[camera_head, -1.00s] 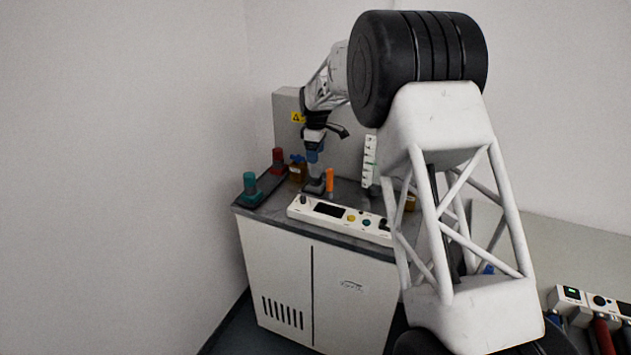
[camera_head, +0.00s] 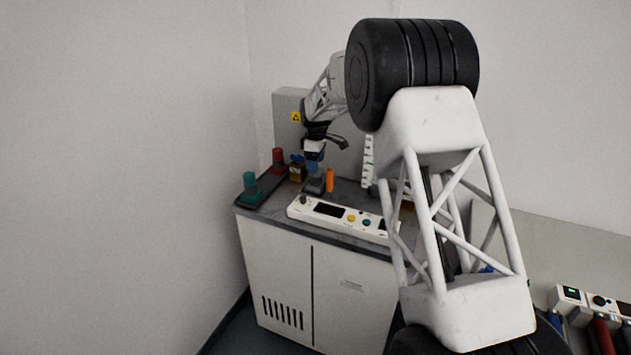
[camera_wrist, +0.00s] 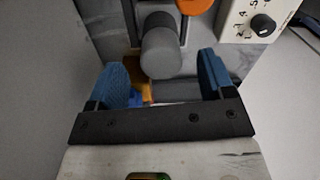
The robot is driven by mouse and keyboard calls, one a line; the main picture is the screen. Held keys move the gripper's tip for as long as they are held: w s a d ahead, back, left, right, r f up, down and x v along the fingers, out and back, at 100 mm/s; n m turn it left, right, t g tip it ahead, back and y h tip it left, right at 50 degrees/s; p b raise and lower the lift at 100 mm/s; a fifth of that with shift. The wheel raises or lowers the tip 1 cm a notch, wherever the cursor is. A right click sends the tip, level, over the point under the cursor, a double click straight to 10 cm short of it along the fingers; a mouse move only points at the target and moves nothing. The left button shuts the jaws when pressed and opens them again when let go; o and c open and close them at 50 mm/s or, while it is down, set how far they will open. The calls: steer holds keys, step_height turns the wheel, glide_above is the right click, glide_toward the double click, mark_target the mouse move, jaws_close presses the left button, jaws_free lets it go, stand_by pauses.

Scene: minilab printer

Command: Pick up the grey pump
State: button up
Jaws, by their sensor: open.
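The grey pump (camera_head: 315,182) stands on the bench top of the white cabinet, upright among other pumps. In the wrist view its rounded grey top (camera_wrist: 161,54) lies between and just beyond the two blue fingertips. My gripper (camera_head: 314,161) is right above the pump in the head view, pointing down. In the wrist view my gripper (camera_wrist: 162,80) is open, with a finger on each side and clear space to the pump on both sides. The lower part of the pump is partly hidden by its top in the wrist view.
An orange pump (camera_head: 330,180) stands close to the right. A teal pump (camera_head: 249,183), a red pump (camera_head: 278,158) and a brown bottle (camera_head: 296,172) are to the left. A white control panel (camera_head: 340,216) lies in front. A white strip rack (camera_head: 368,158) stands to the right.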

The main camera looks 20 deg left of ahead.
steer(key=shift+s+f, duration=0.1)
steer(key=shift+f, duration=2)
steer(key=shift+c, duration=0.2)
steer(key=c, duration=1.2)
steer(key=shift+o, duration=0.2)
steer(key=shift+r, duration=0.1)
steer(key=shift+r, duration=5)
